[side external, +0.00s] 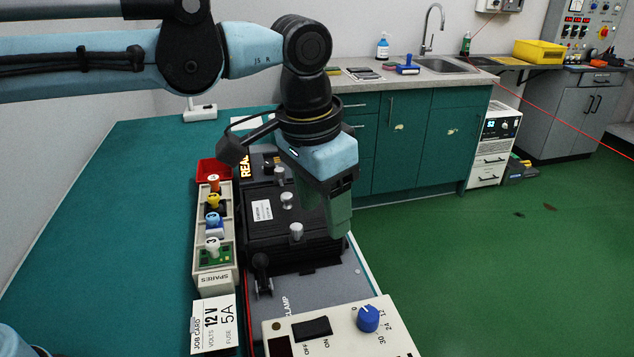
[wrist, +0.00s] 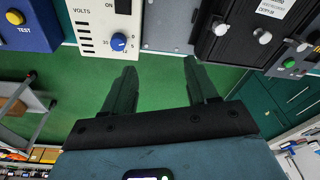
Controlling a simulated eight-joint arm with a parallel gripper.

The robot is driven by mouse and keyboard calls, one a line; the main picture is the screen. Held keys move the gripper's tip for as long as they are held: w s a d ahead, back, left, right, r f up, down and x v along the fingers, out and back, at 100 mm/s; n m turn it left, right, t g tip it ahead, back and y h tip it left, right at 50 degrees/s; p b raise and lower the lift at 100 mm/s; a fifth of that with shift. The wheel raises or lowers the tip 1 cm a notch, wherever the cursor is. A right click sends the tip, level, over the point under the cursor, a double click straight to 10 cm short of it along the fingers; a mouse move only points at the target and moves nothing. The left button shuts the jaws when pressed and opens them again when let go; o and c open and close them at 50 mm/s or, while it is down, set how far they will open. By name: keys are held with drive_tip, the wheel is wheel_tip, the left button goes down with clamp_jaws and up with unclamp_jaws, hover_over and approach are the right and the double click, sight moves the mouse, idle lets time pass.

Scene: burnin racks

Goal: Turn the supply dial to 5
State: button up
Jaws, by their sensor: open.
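The supply dial is a blue knob (side external: 368,318) on a pale panel (side external: 402,340), at the bottom of the side view. The dial also shows in the wrist view (wrist: 118,42), with small scale numbers around it and VOLTS printed beside it. Its white mark is too small to read surely against the scale. My gripper (side external: 342,222) is open and empty, pointing down beside the black clamp rack, behind the dial and apart from it. In the wrist view my gripper's fingers (wrist: 164,82) are spread over green floor, with the dial just beyond the left fingertip.
A black rocker switch (side external: 312,328) sits left of the dial. The black rack (side external: 290,235) has several pale knobs. A spares tray (side external: 212,277) and a job card (side external: 213,324) reading 12 V, fuse 5A, are to the left. A blue TEST box (wrist: 30,28) shows in the wrist view.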

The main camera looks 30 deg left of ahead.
drive_tip(key=m+g+y, duration=0.1)
drive_tip(key=m, duration=0.1)
approach(369, 314)
drive_tip(key=f, duration=0.8)
drive_tip(key=shift+w+a+f, duration=0.15)
drive_tip(key=shift+w+f, duration=0.15)
drive_tip(key=shift+c, duration=0.3)
drive_tip(key=c, duration=1)
drive_tip(key=m, duration=0.4)
drive_tip(key=shift+m, duration=2.1)
